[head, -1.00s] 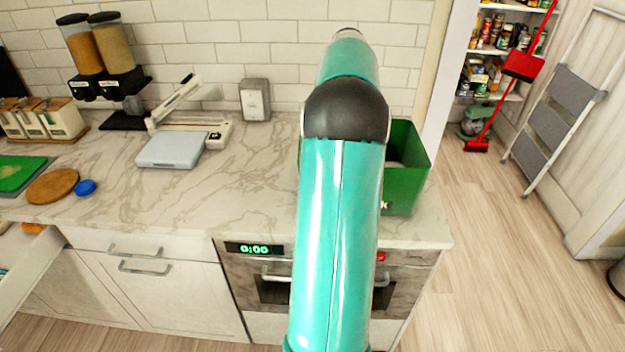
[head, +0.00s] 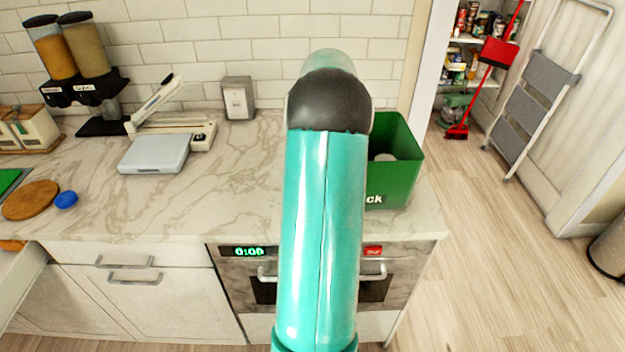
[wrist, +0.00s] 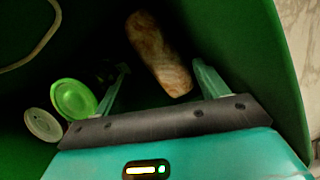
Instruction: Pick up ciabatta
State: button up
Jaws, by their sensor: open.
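The ciabatta (wrist: 158,52) is a long, brown, crusty loaf in the wrist view. It lies inside the green bin (head: 397,180), whose dark green walls (wrist: 235,30) fill most of the wrist view. My gripper (wrist: 161,68) is open, with its two teal fingers spread. The loaf's near end shows between the fingers, closer to the right one, and nothing is gripped. I cannot tell how far below the fingertips the loaf lies. In the head view my arm hides the gripper, and the loaf cannot be made out there.
In the bin, a green round lid (wrist: 73,98) and a pale round item (wrist: 43,125) lie left of my gripper. The bin stands at the marble counter's (head: 235,180) right end. A grey scale (head: 154,154) and a napkin dispenser (head: 238,98) stand to the left.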

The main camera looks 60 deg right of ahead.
jog(key=x, duration=0.4)
jog(key=shift+s+f, duration=0.1)
jog(key=shift+f, duration=0.1)
jog(key=shift+a+f, duration=0.2)
jog(key=shift+f, duration=0.3)
jog(key=c, duration=1)
